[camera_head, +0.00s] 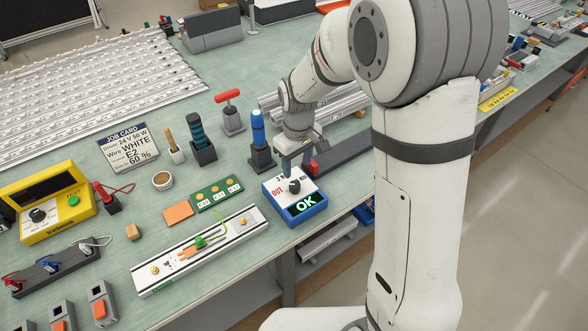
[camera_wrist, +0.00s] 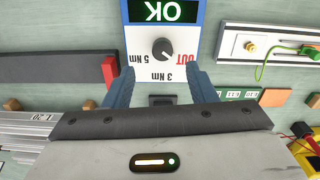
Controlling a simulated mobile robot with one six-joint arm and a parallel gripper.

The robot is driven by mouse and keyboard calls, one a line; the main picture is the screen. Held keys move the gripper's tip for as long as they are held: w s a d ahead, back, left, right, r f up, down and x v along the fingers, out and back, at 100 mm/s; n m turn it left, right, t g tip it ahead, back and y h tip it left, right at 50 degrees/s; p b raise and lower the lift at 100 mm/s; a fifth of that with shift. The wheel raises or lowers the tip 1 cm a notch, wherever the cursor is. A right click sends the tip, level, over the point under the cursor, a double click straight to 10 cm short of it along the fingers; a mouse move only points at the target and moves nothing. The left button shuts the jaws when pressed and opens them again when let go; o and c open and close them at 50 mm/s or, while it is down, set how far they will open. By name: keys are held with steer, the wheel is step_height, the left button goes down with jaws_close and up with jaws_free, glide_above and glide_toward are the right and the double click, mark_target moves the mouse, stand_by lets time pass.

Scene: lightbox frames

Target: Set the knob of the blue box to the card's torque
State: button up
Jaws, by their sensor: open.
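The blue box (camera_head: 306,209) sits on the bench, its green display reading OK; it also shows in the wrist view (camera_wrist: 125,12). Its dark round knob (camera_wrist: 163,49) is on the white face, among labels 5 Nm, 3 Nm and a red OUT. A small light pointer mark seems to face the 3 Nm–OUT side; its exact setting is unclear. The job card (camera_head: 128,147) shows 24 V 50 W, WHITE, E2 and 60 %; I can read no torque in Nm. My gripper (camera_wrist: 160,72) is open and empty, fingers apart near the box's edge, short of the knob. It also shows in the head view (camera_head: 297,163).
A blue-topped driver in a stand (camera_head: 260,145) is left of my gripper. A green terminal board (camera_head: 217,194) and a white rail with a green wire (camera_head: 165,270) lie left of the box. A dark bar with a red end (camera_wrist: 55,69) is close beside the box.

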mark_target(294, 184)
steer(key=shift+w+a+f, duration=0.2)
steer(key=shift+a+f, duration=0.15)
steer(key=shift+f, duration=0.35)
steer(key=shift+f+p, duration=0.75)
steer(key=shift+f, duration=2.85)
steer(key=shift+c, duration=0.5)
steer(key=c, duration=0.9)
steer(key=shift+o, duration=0.2)
